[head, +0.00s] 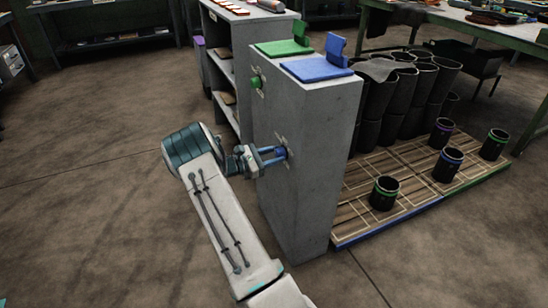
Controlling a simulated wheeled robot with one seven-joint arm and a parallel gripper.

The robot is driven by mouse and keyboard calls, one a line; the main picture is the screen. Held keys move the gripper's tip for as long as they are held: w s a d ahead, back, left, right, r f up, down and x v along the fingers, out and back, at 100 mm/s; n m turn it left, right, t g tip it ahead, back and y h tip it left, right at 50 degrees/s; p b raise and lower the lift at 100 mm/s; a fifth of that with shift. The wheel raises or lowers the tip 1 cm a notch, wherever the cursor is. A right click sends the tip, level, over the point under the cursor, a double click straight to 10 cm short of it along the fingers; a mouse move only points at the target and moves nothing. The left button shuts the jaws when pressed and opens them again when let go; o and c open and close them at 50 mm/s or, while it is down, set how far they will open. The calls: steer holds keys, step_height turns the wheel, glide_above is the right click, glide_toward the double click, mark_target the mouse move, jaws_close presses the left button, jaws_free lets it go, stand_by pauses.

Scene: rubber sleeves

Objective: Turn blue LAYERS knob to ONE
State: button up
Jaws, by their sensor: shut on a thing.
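The blue knob (281,153) sticks out from the narrow front face of a grey cabinet (310,195), below its blue top panel. My gripper (273,156) reaches it from the left, and its fingers are shut on the knob. The fingers hide part of the knob, so which setting it points to cannot be told. Markings around the knob are too small to read.
A green knob (256,82) sits higher on the same cabinet. Green (283,47) and blue (317,68) panels lie on top. At right, black sleeves with coloured bands stand on a wooden pallet (355,222). Floor at left is clear.

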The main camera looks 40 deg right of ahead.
steer(key=m+b, duration=0.2)
steer(key=m, duration=0.3)
steer(key=shift+m, duration=0.4)
stand_by(0.3)
steer(key=o, duration=1)
steer(key=p+v, duration=0.2)
steer(key=v, duration=1.2)
steer(key=shift+s+f, duration=0.1)
